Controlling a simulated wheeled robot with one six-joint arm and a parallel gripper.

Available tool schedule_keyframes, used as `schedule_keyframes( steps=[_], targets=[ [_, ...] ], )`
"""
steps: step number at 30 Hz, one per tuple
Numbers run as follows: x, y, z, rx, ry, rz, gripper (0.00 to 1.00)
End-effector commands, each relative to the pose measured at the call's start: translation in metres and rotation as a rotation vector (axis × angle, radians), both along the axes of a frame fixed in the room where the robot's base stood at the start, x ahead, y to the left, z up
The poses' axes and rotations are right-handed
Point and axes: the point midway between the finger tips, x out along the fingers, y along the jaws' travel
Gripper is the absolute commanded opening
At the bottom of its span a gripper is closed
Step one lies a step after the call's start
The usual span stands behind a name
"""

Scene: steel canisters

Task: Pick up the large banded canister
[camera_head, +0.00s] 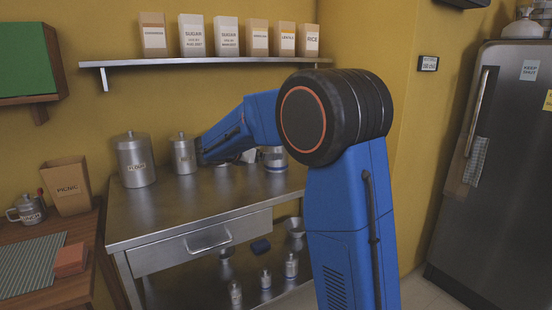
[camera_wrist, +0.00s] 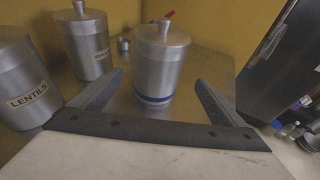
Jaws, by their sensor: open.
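The large banded canister (camera_wrist: 158,68) is a steel cylinder with a knobbed lid and a blue band near its base. It stands upright on the steel worktop (camera_head: 205,208). In the head view its banded side (camera_head: 275,162) shows just beyond my arm, which hides part of it. In the wrist view my gripper (camera_wrist: 160,82) is open, with one dark finger to each side of the canister in the picture. Gaps show on both sides and neither finger visibly touches it. My gripper itself is mostly hidden by my arm in the head view.
A canister labelled LENTILS (camera_wrist: 25,85) and another labelled canister (camera_wrist: 88,48) stand left of my gripper. A FLOUR canister (camera_head: 135,163) stands at the worktop's left. A wall shelf (camera_head: 200,61) with several packets hangs above. Smaller items lie on the lower shelf. A fridge (camera_head: 500,170) stands right.

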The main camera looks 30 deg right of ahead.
Motion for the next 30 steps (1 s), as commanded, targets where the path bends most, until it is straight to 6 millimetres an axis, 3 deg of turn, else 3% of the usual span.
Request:
schedule_keyframes(
  steps=[6,17,25,30],
  targets=[
    [0.013,-0.031,-0.01,0.0,0.0,-0.003,0.94],
    [0.022,-0.047,-0.018,0.001,0.0,-0.003,0.94],
    [0.039,-0.075,-0.031,0.001,0.0,-0.003,0.94],
    [0.043,-0.082,-0.033,0.001,0.0,-0.001,0.94]
  ],
)
